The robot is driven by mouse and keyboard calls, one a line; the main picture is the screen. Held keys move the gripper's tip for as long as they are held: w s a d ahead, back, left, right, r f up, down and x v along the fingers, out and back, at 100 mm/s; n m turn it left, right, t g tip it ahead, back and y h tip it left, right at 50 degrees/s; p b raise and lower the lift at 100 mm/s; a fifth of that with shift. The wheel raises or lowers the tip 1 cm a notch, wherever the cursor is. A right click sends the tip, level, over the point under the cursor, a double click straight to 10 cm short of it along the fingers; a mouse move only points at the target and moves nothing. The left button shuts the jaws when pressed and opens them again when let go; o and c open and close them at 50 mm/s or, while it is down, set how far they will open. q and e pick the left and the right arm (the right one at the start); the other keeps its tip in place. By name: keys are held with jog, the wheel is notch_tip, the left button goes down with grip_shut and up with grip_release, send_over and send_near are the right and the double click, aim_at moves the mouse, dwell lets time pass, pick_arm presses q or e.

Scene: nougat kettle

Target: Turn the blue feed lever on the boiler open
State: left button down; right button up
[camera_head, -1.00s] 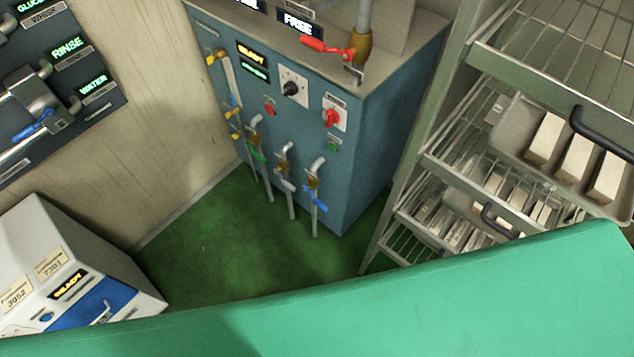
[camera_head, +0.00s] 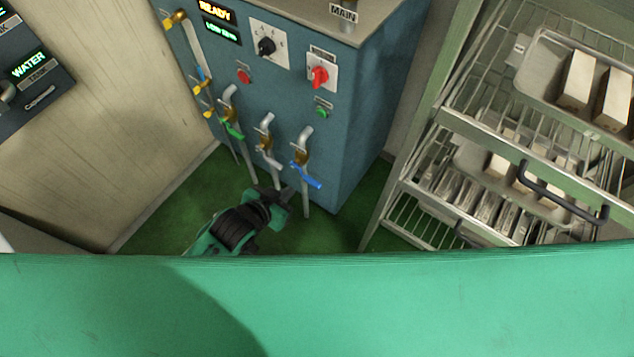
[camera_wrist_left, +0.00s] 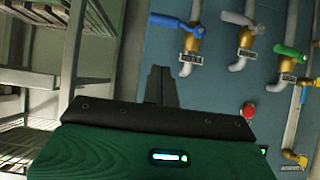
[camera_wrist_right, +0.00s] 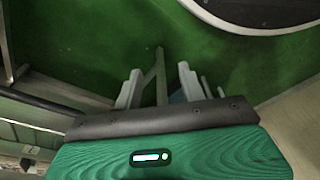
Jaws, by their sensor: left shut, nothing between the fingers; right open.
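The boiler (camera_head: 345,120) is a blue-grey cabinet with several valve pipes on its front. A blue lever (camera_head: 307,176) sits on the brass valve of the rightmost front pipe, its handle pointing sideways across the pipe. It also shows in the left wrist view (camera_wrist_left: 170,21), above and to the right of the fingertips. My left gripper (camera_head: 281,193) is shut and empty, low in front of the boiler; it appears just left of and below the blue lever, apart from it. My right gripper (camera_wrist_right: 158,85) is open and empty, over green floor; the head view does not show it.
A grey lever (camera_head: 268,158) and a green lever (camera_head: 232,129) are on the pipes to the left. A red knob (camera_head: 319,76) is above. A wire rack (camera_head: 440,130) with trays stands right of the boiler. Green floor (camera_head: 325,232) is clear in front.

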pick_arm(q)
jog(key=b, duration=0.1)
send_over(308, 179)
jog(key=s, duration=0.3)
notch_tip(308, 179, down, 5)
jog(key=f, duration=0.3)
jog(key=shift+d+f, duration=0.2)
jog(key=shift+f, duration=0.2)
pick_arm(e)
jog(key=r, duration=0.1)
jog(key=w+r, duration=0.1)
jog(key=r, duration=0.3)
jog(key=shift+w+a+r, duration=0.15)
jog(key=shift+a+r, duration=0.1)
jog(key=shift+a, duration=0.05)
jog(key=shift+d, duration=0.1)
